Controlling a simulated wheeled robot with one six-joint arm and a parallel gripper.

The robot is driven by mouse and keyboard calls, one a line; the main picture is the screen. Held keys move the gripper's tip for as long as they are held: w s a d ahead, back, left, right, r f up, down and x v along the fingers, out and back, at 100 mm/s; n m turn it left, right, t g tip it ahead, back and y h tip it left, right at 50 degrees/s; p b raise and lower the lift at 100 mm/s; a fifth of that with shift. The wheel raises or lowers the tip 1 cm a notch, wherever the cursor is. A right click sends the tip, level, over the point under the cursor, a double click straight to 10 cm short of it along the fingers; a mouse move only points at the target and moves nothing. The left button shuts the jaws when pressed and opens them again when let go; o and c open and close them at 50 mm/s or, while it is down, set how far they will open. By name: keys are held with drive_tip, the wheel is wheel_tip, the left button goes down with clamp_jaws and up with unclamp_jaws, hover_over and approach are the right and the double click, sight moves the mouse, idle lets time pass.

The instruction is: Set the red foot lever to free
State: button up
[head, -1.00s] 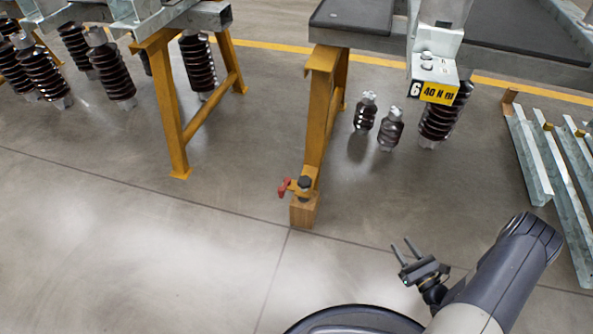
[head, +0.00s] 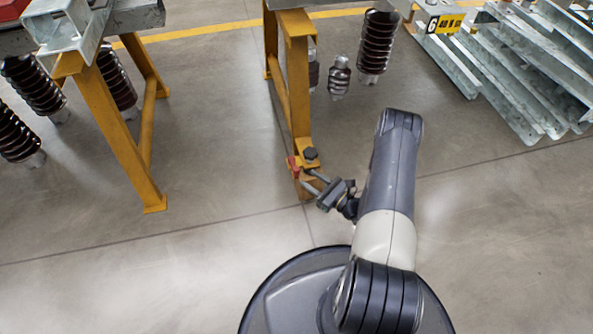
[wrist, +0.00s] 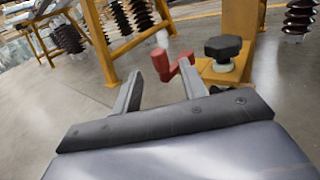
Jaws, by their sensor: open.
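The red foot lever (head: 292,167) sits at the foot of a yellow trestle leg, on its left side. In the wrist view the red lever (wrist: 173,66) shows just beyond and between the fingertips, with a raised knob at its left end. My gripper (head: 312,180) is open and low beside the foot, its fingers pointing at the lever. In the wrist view my gripper (wrist: 160,82) has its two fingers apart with nothing between them. Whether a finger touches the lever cannot be told. A black knob (wrist: 223,47) stands on the yellow foot bracket (wrist: 225,70), right of the lever.
Another yellow trestle (head: 115,140) stands at left. Brown insulators (head: 376,42) hang behind. Galvanised beams (head: 500,75) lie at right. The floor in front is clear.

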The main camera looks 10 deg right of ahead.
sight(299, 172)
drive_tip(key=b+x, duration=0.1)
drive_tip(key=x, duration=0.6)
drive_tip(key=shift+a+b, duration=0.1)
drive_tip(key=shift+b, duration=0.2)
drive_tip(key=shift+c, duration=0.2)
drive_tip(key=shift+s, duration=0.1)
clamp_jaws()
